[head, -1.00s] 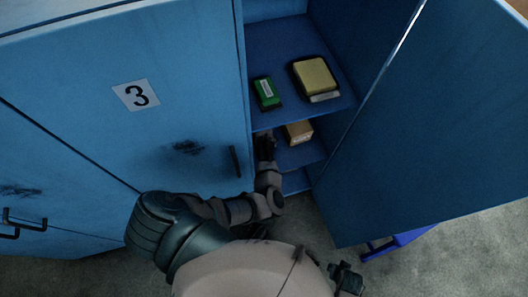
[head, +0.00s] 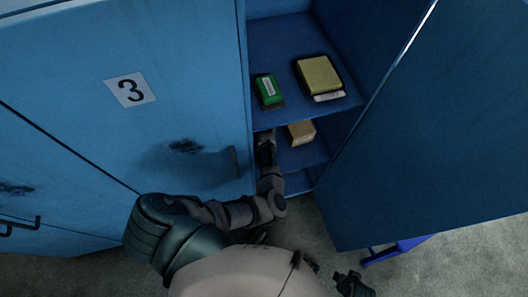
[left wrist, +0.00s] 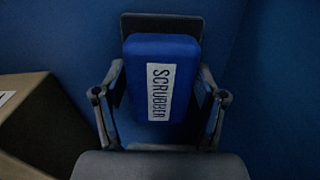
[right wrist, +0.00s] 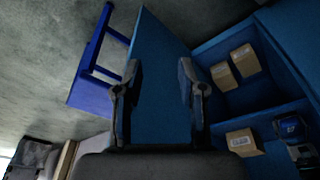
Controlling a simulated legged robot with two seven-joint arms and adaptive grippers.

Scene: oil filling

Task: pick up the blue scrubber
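The blue scrubber (left wrist: 161,80) shows in the left wrist view as a blue block with a white label reading SCRUBBER, in front of a dark backing. My left gripper (left wrist: 161,72) is open, with its fingers on either side of the scrubber. I cannot tell whether either finger touches it. In the head view my left gripper (head: 265,150) reaches into the lower compartment of the open cabinet, and the scrubber is hidden there. My right gripper (right wrist: 159,70) is open and empty; in the head view it is low, outside the cabinet (head: 352,285).
A brown box (head: 301,133) sits beside my left gripper; its side shows in the left wrist view (left wrist: 30,120). Green (head: 268,91) and yellow (head: 319,76) items lie on the shelf above. The open door (head: 430,140) stands to the right. A blue frame (right wrist: 92,75) is behind it.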

